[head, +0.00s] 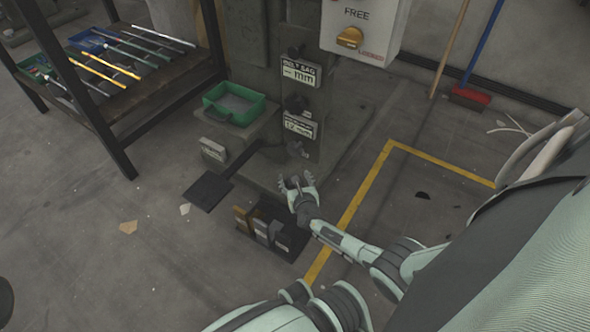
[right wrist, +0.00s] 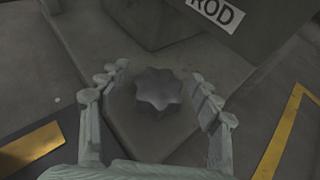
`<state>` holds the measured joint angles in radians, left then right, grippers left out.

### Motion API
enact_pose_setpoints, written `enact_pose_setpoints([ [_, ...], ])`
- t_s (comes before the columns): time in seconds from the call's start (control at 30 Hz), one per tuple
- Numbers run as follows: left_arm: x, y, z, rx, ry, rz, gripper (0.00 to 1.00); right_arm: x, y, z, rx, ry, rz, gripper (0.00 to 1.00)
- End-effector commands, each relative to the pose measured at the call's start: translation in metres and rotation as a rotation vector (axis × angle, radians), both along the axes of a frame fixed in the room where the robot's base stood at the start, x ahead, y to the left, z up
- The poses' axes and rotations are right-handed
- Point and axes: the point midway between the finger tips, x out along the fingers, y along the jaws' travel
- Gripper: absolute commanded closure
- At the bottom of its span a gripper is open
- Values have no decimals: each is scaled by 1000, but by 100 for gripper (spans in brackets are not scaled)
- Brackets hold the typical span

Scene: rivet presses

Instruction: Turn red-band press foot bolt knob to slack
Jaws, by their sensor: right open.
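A dark grey lobed foot bolt knob (right wrist: 158,90) sits on the grey base plate of the press, in the middle of the right wrist view. My right gripper (head: 296,184) is open at the foot of the press in the head view. In the right wrist view its fingers (right wrist: 158,100) stand on both sides of the knob, with a visible gap on each side. The press column (head: 300,75) rises behind the gripper. No red band is visible on it. In the head view the gripper hides the knob. My left gripper is not in view.
A control box (head: 362,25) with a yellow knob hangs at the top. A green tray (head: 234,104), black pedal plate (head: 208,191) and dark block rack (head: 287,240) are near the base. A shelf with rods (head: 120,140) stands left. Yellow tape (head: 365,190) marks the floor.

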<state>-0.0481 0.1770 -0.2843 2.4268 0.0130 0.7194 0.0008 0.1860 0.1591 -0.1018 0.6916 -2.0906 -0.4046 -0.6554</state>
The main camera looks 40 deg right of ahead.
Motion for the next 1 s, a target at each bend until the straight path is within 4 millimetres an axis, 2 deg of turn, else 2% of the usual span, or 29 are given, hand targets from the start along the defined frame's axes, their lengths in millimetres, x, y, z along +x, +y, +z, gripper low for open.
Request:
enact_pose_setpoints([
  [0.27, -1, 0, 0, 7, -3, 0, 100, 0, 0, 0, 0, 0, 0, 37],
  [0.67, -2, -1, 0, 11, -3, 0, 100, 0, 1, 0, 0, 0, 0, 87],
  [1.0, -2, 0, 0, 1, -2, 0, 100, 0, -1, 0, -5, 2, 51, 87],
])
